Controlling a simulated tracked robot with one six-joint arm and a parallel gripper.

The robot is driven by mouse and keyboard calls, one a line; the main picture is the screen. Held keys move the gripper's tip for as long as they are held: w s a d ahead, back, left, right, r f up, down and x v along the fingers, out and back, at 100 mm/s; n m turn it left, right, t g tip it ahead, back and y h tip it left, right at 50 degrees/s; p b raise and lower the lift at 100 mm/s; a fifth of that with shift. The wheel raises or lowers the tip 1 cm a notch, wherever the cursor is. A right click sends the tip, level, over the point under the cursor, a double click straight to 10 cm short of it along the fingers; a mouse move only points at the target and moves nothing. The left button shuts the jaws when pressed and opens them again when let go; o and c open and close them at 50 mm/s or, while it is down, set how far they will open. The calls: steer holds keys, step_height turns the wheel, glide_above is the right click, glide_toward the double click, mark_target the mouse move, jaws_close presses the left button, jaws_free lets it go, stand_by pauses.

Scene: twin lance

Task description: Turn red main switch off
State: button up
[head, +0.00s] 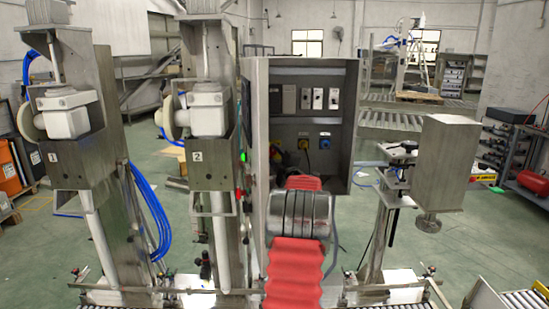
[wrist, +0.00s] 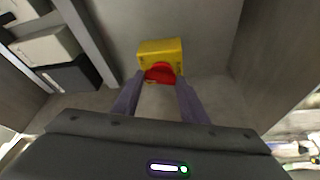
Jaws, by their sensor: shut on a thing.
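The red switch knob (wrist: 160,72) shows in the wrist view on a yellow housing (wrist: 160,47) fixed to a grey panel. My gripper (wrist: 160,80) reaches up to the knob with one finger on each side and is shut on it. The knob's lower part and its exact angle are hard to make out. In the head view, my arm stands in front of the open grey cabinet (head: 352,105), and my gripper cannot be made out there.
White switch modules (head: 318,98) sit in the cabinet's upper row, with a blue switch (head: 324,142) lower right. In the wrist view, dark and white boxes (wrist: 45,45) lie left, and a cabinet wall (wrist: 280,55) stands close right. Tall metal lance columns stand left.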

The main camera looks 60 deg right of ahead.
steer(key=n+g+y, duration=0.1)
steer(key=n, duration=0.2)
steer(key=n+y, duration=0.1)
steer(key=n, duration=0.2)
steer(key=shift+w+r+g, duration=0.1)
steer(key=shift+r+g, duration=0.05)
steer(key=shift+g, duration=0.25)
steer(key=n+g, duration=0.1)
steer(key=n, duration=0.2)
steer(key=shift+w+a, duration=0.1)
steer(key=shift+n+g, duration=0.7)
steer(key=shift+n, duration=0.2)
steer(key=o, duration=0.7)
steer(key=shift+c, duration=0.2)
steer(key=o, duration=0.4)
steer(key=shift+r, duration=0.15)
steer(key=shift+a+r, duration=0.1)
steer(key=shift+r, duration=0.05)
